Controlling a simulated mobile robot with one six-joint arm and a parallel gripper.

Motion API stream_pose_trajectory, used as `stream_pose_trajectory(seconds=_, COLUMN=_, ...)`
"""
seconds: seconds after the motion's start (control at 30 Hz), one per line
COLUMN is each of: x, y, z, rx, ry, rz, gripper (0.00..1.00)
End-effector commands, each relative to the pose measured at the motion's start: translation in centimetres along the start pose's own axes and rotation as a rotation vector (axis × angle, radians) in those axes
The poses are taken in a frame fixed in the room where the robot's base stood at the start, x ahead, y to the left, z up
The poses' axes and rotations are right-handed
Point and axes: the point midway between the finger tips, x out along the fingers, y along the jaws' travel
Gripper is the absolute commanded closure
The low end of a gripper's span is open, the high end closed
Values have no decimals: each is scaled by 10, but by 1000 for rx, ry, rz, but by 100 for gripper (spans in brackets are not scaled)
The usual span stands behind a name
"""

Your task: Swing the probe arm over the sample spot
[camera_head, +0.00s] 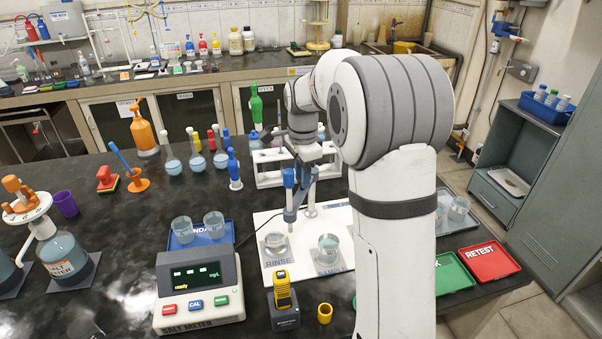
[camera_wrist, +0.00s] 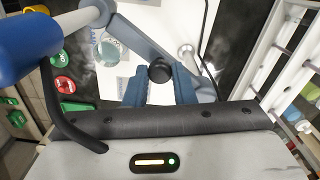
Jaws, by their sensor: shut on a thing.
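The probe arm (camera_wrist: 150,45) is a grey-blue bar with a black knob (camera_wrist: 160,72). My gripper (camera_wrist: 163,85) is shut on this knob, one blue finger on each side. In the head view my gripper (camera_head: 305,150) is partly hidden by my own arm. The blue-topped probe (camera_head: 289,180) hangs upright behind the rinse beaker (camera_head: 275,243), with its tip near the gap between the spots. The sample beaker (camera_head: 329,246) stands to the right on the SAMPLE spot (camera_head: 327,268). The probe's blue top (camera_wrist: 28,48) is close and large at the left of the wrist view.
The salt meter (camera_head: 199,290) stands at front left, with a blue tray (camera_head: 200,240) of beakers behind it. A yellow device (camera_head: 283,295) stands before the white board. A white rack (camera_head: 290,175) is behind the probe. A black cable hangs near the probe.

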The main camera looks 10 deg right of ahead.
Motion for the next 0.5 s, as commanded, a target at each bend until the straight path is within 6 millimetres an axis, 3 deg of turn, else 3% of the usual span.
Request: stream_pose_trajectory(seconds=0.5, x=-1, y=19, z=-29, rx=-417, ry=0, rz=-1, gripper=100)
